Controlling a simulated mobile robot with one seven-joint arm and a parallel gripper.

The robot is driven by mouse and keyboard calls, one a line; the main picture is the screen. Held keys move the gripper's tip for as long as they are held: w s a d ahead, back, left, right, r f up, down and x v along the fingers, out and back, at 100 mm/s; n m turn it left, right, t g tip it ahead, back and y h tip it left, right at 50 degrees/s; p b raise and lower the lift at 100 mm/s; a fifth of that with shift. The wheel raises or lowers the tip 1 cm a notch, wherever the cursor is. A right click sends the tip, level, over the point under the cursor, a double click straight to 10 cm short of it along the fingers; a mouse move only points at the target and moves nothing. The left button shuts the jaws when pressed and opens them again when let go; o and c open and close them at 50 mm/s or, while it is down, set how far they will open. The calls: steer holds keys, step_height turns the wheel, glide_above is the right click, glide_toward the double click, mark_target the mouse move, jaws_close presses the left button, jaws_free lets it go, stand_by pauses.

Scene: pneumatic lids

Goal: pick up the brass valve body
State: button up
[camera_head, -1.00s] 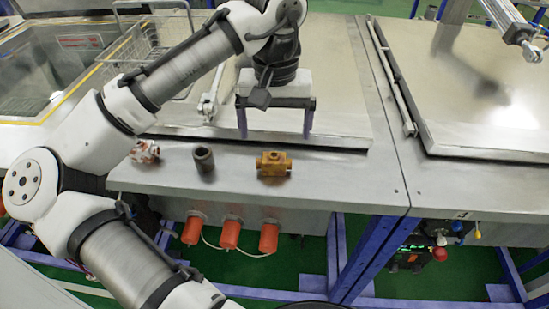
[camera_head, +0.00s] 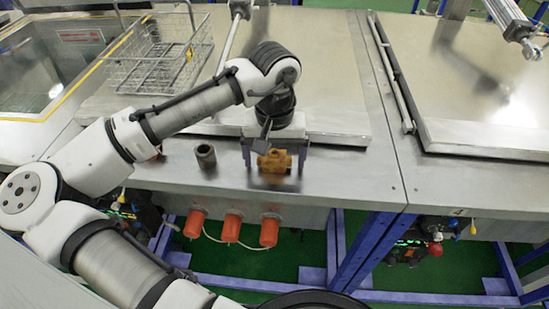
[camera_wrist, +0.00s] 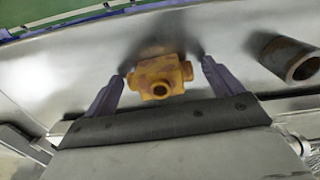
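The brass valve body (camera_head: 273,161) is a yellow-brown block with stub ports, lying on the steel ledge at the front of the tank. My gripper (camera_head: 275,163) is over it, open, with one purple finger on each side. In the wrist view the valve body (camera_wrist: 160,76) sits between the two spread fingertips of my gripper (camera_wrist: 163,62). A small gap shows between it and the right finger; on the left the port end is close to the fingertip, and I cannot tell whether they touch.
A wire basket (camera_head: 150,62) stands behind my arm. Closed steel lids (camera_head: 330,80) lie behind the ledge. The ledge to the right is clear.

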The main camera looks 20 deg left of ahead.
steer(key=c, duration=1.2)
steer(key=shift+c, duration=0.4)
steer(key=shift+r, duration=0.15)
